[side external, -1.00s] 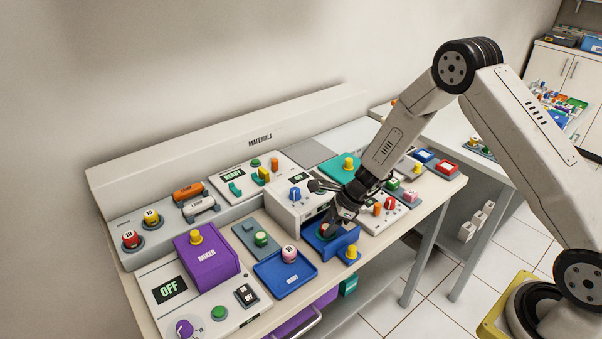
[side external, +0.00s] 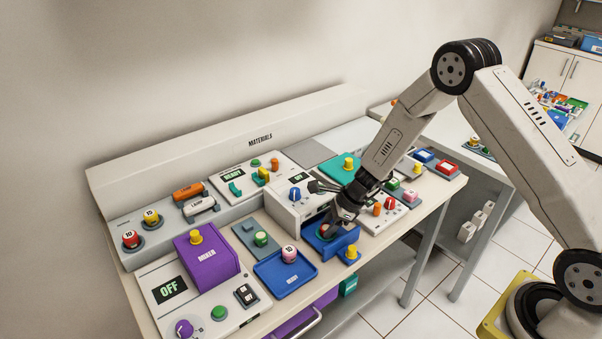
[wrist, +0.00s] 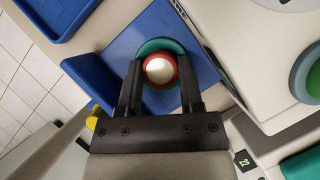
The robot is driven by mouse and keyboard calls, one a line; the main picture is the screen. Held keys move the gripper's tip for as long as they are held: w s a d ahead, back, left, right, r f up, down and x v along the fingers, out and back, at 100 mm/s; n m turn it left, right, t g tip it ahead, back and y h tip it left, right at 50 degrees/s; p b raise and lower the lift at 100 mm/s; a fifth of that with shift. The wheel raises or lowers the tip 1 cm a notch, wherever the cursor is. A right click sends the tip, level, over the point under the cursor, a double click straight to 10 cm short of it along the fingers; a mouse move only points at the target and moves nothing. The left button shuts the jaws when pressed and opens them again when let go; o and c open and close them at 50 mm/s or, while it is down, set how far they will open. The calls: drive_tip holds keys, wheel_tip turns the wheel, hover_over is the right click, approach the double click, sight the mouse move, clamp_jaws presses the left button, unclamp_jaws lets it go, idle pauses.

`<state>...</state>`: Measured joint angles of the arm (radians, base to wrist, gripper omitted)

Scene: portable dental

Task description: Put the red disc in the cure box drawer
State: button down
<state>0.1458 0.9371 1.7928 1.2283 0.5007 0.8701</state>
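The red disc (wrist: 160,70), with a pale shiny top, is at the teal round seat (wrist: 151,47) in the blue cure box drawer (wrist: 124,48). The drawer (side external: 343,243) is pulled out from the white cure box (side external: 286,212). My gripper (wrist: 160,76) points down into the drawer, one finger on each side of the disc. The fingertips are very close to its sides; I cannot tell whether they press on it. In the side view my gripper (side external: 329,231) covers part of the disc. Whether the disc rests fully on the seat is not clear.
A blue tray (side external: 270,284) with a pink-and-white piece (side external: 289,254) lies left of the drawer. A yellow knob (side external: 352,252) stands by the drawer's front right. The purple mixer (side external: 207,262) is further left. A white panel with coloured buttons (side external: 391,207) is to the right.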

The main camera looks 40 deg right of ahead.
drive_tip(key=shift+c, duration=0.8)
unclamp_jaws()
drive_tip(key=shift+r, duration=0.1)
drive_tip(key=shift+v, duration=3.8)
drive_tip(key=s+a+r+n+h, duration=0.1)
drive_tip(key=s+r+n, duration=0.3)
drive_tip(key=s+n, duration=0.4)
drive_tip(key=s+a+r+n+h, duration=0.1)
drive_tip(key=s+r+n+h, duration=0.3)
drive_tip(key=s+n, duration=0.5)
drive_tip(key=r+n, duration=0.1)
drive_tip(key=n, duration=0.6)
drive_tip(key=shift+s+r+n+g, duration=0.3)
drive_tip(key=shift+s+r, duration=0.05)
